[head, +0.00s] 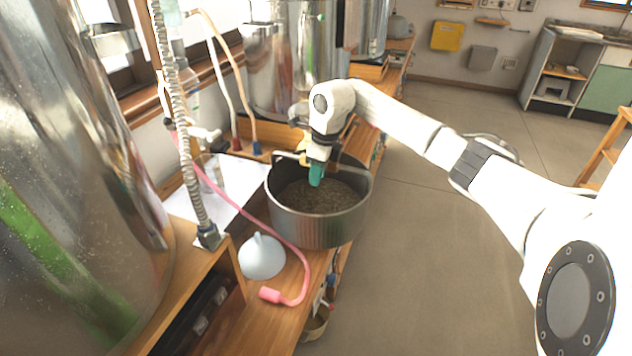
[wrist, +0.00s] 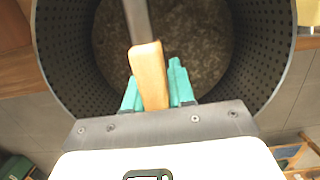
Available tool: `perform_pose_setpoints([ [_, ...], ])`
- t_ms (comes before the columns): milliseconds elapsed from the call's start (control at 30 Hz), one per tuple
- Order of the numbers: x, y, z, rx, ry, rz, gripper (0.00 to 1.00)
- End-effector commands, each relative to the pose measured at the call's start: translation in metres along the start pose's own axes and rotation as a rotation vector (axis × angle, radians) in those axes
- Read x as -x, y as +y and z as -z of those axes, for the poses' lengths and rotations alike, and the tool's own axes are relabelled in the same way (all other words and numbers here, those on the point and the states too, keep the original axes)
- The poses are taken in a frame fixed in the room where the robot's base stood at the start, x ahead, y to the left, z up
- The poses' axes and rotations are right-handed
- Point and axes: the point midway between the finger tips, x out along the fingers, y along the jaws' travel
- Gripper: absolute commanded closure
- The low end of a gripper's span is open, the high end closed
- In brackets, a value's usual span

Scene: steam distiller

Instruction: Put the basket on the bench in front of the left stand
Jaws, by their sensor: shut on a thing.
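The basket (head: 318,226) is a dark round metal pot with perforated walls, holding dark loose material. In the head view it is over the right edge of the bench (head: 285,325); I cannot tell whether it rests there or hangs. My gripper (head: 316,174) reaches down over it. In the wrist view, the teal fingers of my gripper (wrist: 158,92) are shut on the wooden grip (wrist: 149,75) of the basket's handle, and the basket (wrist: 62,60) looks level. The left stand (head: 190,285) is wooden, at lower left, under a large shiny metal vessel (head: 70,180).
A pale blue funnel (head: 262,258) and a pink hose (head: 285,238) lie on the bench near the basket. A white sheet (head: 225,190) and a glass vessel (head: 210,172) are left of it. Another metal vessel (head: 305,60) stands behind. Floor to the right is open.

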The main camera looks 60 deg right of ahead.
Motion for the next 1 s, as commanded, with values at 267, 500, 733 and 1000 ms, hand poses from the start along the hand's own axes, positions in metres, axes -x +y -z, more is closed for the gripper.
perform_pose_setpoints([
  [267, -0.018, -0.003, -0.004, -0.001, 0.0, -0.003, 1.0],
  [500, -0.038, -0.003, 0.0, 0.001, -0.001, 0.001, 1.0],
  [733, -0.04, -0.004, 0.0, 0.001, 0.0, 0.002, 1.0],
  [1000, -0.042, -0.003, 0.001, 0.001, 0.002, 0.001, 0.58],
])
